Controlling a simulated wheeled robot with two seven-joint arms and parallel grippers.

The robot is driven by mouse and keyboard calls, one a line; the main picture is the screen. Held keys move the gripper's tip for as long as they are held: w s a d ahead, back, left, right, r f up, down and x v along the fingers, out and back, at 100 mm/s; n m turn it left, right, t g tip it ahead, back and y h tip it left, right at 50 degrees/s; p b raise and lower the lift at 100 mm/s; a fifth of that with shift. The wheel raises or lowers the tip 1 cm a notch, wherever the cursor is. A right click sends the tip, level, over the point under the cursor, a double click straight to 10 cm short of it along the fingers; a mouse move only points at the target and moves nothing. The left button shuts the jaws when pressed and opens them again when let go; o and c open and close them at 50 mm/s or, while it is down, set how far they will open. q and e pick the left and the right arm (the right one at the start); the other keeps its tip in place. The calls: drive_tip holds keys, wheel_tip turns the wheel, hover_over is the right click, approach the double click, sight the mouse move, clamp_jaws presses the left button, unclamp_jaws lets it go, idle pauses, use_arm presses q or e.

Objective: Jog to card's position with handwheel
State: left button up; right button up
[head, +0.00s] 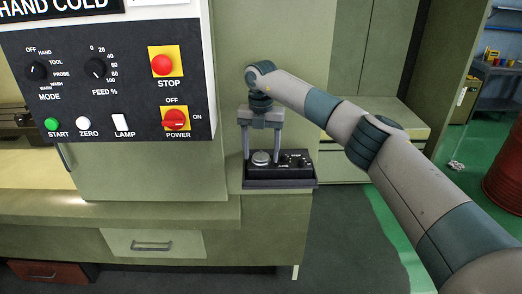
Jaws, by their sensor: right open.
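A small dark pendant box (280,183) sits on the end of the green-grey ledge. It carries a round silver handwheel (261,159) on its left and small black knobs (295,161) on its right. My right gripper (262,154) points down over the handwheel, its two fingers apart on either side of it. I cannot tell whether the fingers touch the wheel. A white edge, perhaps of a card (160,3), is cut off at the top, and no writing on it shows. My left gripper is not in view.
The black control panel (110,122) at left has MODE and FEED dials, a red STOP button (162,65), and a red POWER switch (175,119). A red drum (505,170) stands far right.

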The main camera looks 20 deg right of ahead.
drive_tip(key=c, duration=1.1)
drive_tip(key=shift+o, duration=0.2)
drive_tip(key=shift+n, duration=0.3)
drive_tip(key=shift+f+n+b, duration=0.1)
drive_tip(key=shift+n+b, duration=0.9)
drive_tip(key=shift+n, duration=0.2)
drive_tip(key=n+b, duration=0.1)
drive_tip(key=n, duration=0.2)
drive_tip(key=shift+n, duration=0.3)
drive_tip(key=n+b, duration=0.1)
drive_tip(key=n, duration=0.2)
drive_tip(key=shift+n, duration=0.3)
drive_tip(key=shift+n+b, duration=0.3)
drive_tip(key=shift+n, duration=1.7)
drive_tip(key=shift+a, duration=0.1)
